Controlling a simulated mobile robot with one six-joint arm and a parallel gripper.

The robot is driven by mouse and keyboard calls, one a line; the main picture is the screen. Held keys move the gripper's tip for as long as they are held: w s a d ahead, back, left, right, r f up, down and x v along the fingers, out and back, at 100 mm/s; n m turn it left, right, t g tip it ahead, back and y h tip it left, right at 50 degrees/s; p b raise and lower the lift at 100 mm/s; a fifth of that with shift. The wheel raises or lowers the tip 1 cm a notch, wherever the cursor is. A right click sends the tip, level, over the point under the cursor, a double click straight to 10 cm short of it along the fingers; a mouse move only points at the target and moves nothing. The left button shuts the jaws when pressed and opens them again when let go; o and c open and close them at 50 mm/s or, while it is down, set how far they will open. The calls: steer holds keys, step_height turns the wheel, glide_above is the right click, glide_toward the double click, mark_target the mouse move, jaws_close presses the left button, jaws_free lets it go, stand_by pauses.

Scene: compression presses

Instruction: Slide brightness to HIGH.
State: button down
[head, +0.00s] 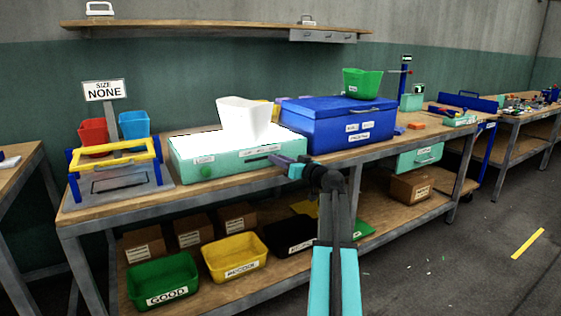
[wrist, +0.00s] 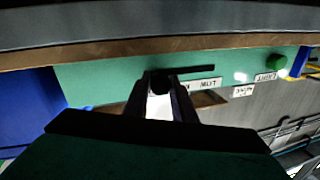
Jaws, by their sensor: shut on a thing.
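The teal light box (head: 183,163) stands on the bench, its top glowing bright white. A dark slider slot (head: 262,148) runs along its front face; it also shows in the wrist view (wrist: 196,70), which is upside down. My gripper (head: 279,159) is at the right part of that face. In the wrist view my gripper (wrist: 160,92) is shut around the dark slider knob (wrist: 161,82), at the slot's left end there. The fingers partly hide the knob. White labels (wrist: 208,84) sit beside the slot, too small to read surely.
A green round button (head: 207,171) is on the box's left front. A white bin (head: 242,116) stands on the glowing top. A blue case (head: 325,128) stands close on the right, and a yellow-barred frame (head: 112,157) on the left. Labelled bins (head: 235,258) fill the lower shelf.

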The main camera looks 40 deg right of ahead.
steer(key=c, duration=1.5)
jaws_free()
steer(key=shift+s+d, duration=0.3)
steer(key=shift+d, duration=0.15)
steer(key=shift+o, duration=0.2)
steer(key=shift+w+a, duration=0.1)
steer(key=shift+a, duration=0.1)
steer(key=shift+a, duration=0.1)
steer(key=s+p, duration=0.1)
steer(key=s, duration=1.2)
steer(key=shift+s+a+p, duration=0.2)
steer(key=shift+s+p, duration=0.2)
